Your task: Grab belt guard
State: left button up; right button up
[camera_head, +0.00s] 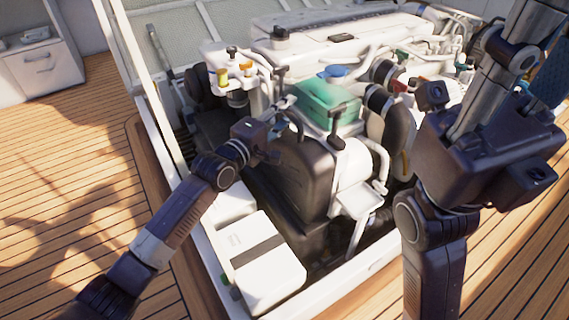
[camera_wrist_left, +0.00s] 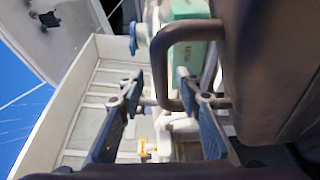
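The belt guard (camera_head: 298,177) is a dark rounded cover on the front end of the white engine. In the left wrist view, the guard (camera_wrist_left: 268,60) fills the right side, and its dark loop handle (camera_wrist_left: 163,62) stands out from it. My left gripper (camera_head: 277,143) is at the guard's upper left edge in the head view. In the left wrist view, its fingers (camera_wrist_left: 158,85) are apart, with the handle's outer bar showing between the tips. I cannot tell whether they touch it. My right arm shows at the right; its gripper is not visible.
A green box (camera_head: 328,102) and a blue cap (camera_head: 333,72) sit on the engine behind the guard. A white box with a dark strap (camera_head: 262,262) stands in front. The white hatch rim (camera_head: 207,262) borders the bay. Wooden deck (camera_head: 70,170) lies clear at left.

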pick_arm(q)
grip_shut()
jog(key=shift+r, duration=0.25)
jog(key=shift+r, duration=0.15)
